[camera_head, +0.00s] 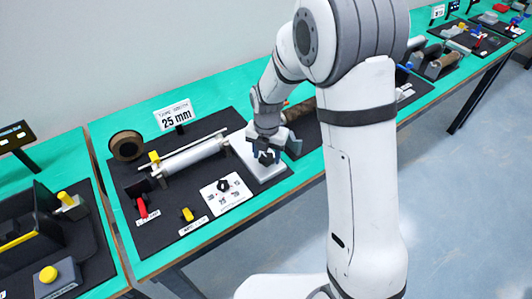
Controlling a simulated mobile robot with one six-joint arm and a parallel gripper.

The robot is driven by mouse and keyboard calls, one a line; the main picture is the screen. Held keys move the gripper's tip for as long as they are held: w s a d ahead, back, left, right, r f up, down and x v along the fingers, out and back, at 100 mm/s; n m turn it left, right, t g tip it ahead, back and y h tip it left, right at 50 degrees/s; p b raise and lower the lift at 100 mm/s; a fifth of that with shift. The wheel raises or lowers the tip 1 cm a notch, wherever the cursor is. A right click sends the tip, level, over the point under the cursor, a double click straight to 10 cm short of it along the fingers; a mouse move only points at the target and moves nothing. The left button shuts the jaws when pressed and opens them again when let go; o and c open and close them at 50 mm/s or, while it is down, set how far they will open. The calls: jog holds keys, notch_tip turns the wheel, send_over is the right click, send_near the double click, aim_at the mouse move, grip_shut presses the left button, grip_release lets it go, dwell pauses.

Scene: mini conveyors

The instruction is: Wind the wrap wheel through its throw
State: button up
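My gripper (267,157) points down over a light grey plate or block (272,172) at the right part of the black mat. Small dark and blue parts show at its fingertips. I cannot tell whether they are the fingers or something between them. No wheel shows clearly; the wrap wheel may be hidden at or behind my gripper. A brown ring-shaped roll (126,145) stands at the far left of the mat. A long white roller (190,157) lies left of my gripper.
A "25 mm" sign (175,115) stands behind the roller. A white panel with a black knob (226,194), a yellow knob (187,214) and a red lever (142,207) sit in front. More stations line the green table (150,259) on both sides.

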jog(key=c, duration=0.6)
jog(key=shift+c, duration=0.2)
